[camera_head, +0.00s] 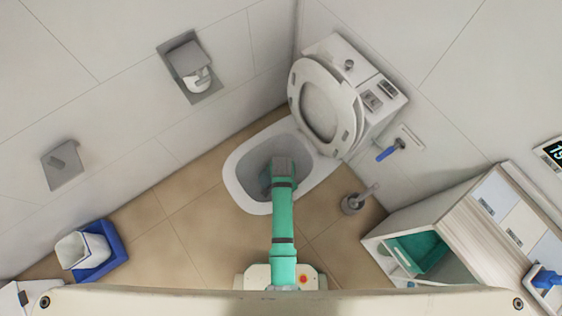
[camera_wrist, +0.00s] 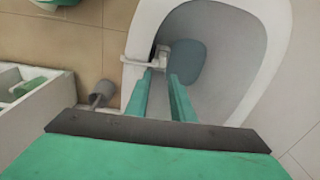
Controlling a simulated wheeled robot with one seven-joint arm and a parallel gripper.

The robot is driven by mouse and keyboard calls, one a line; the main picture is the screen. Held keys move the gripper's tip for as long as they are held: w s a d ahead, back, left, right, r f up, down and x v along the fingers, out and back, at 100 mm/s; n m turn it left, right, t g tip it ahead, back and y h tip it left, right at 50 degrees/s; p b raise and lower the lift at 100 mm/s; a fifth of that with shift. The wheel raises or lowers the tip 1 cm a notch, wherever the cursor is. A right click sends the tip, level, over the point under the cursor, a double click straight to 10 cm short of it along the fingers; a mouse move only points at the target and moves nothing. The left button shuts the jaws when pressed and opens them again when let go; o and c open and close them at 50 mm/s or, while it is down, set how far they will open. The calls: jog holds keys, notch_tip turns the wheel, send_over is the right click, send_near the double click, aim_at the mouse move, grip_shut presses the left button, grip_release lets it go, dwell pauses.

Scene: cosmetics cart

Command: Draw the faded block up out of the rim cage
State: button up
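My gripper (camera_wrist: 160,73) points down into the toilet bowl (camera_wrist: 248,28), its two green fingers apart. A small white fitting, seemingly the rim cage (camera_wrist: 130,62), hangs over the bowl's inner edge on the left of the wrist view. The fingertips are right at its inner end, and part of it shows between them. I cannot make out the faded block as a separate thing there. In the head view my green arm reaches over the toilet bowl (camera_head: 236,178), and the wrist hides the gripper and the cage.
The toilet lid and seat (camera_head: 322,100) stand raised at the back. A toilet brush holder (camera_head: 352,203) stands on the floor to the right. A cabinet (camera_head: 465,230) is at the right. A blue tray (camera_head: 110,258) with a white bin (camera_head: 78,252) is at the left. The tiled floor between is clear.

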jog(key=shift+m+g, duration=0.3)
jog(key=shift+g, duration=0.2)
jog(key=f, duration=0.6)
jog(key=w+f, duration=0.1)
jog(key=f, duration=0.3)
jog(key=shift+a, duration=0.15)
grip_shut()
jog(key=shift+w, duration=0.1)
